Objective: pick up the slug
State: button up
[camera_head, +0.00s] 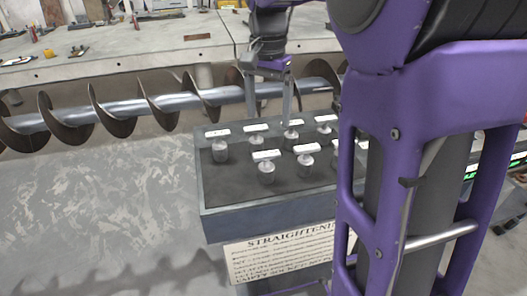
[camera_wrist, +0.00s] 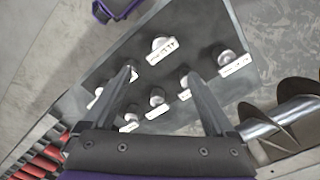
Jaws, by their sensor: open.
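Several short metal slugs, each with a white printed tag, stand in a dark grey tray (camera_head: 262,222). One slug (camera_head: 220,151) is at the tray's left, and two are nearer the front, a left one (camera_head: 266,172) and a right one (camera_head: 306,161). The tag print is too small to read. My gripper (camera_head: 269,106) is open and empty over the back of the tray. In the wrist view, my open gripper (camera_wrist: 161,76) points down at the slugs, with one slug (camera_wrist: 184,82) near the right finger and another (camera_wrist: 162,44) beyond the fingertips. I cannot tell its height above them.
A long auger (camera_head: 150,108) lies behind the tray and also shows in the wrist view (camera_wrist: 285,118). A sign headed "STRAIGHTEN…" (camera_head: 285,258) hangs below the tray's front. A bench (camera_head: 130,55) with scattered tools is at the back. My arm hides the tray's right end.

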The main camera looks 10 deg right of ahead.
aim_at(267, 152)
jog(key=f+b, duration=0.1)
jog(key=f, duration=0.7)
jog(key=f+b, duration=0.1)
jog(key=f, duration=0.3)
jog(key=shift+w+b, duration=0.3)
jog(key=shift+s+a+f+b, duration=0.15)
jog(key=shift+f+b, duration=0.2)
jog(key=shift+f, duration=1.05)
jog(key=shift+s+f+b, duration=0.1)
jog(key=shift+f+b, duration=0.2)
jog(key=shift+f, duration=1.1)
grip_shut()
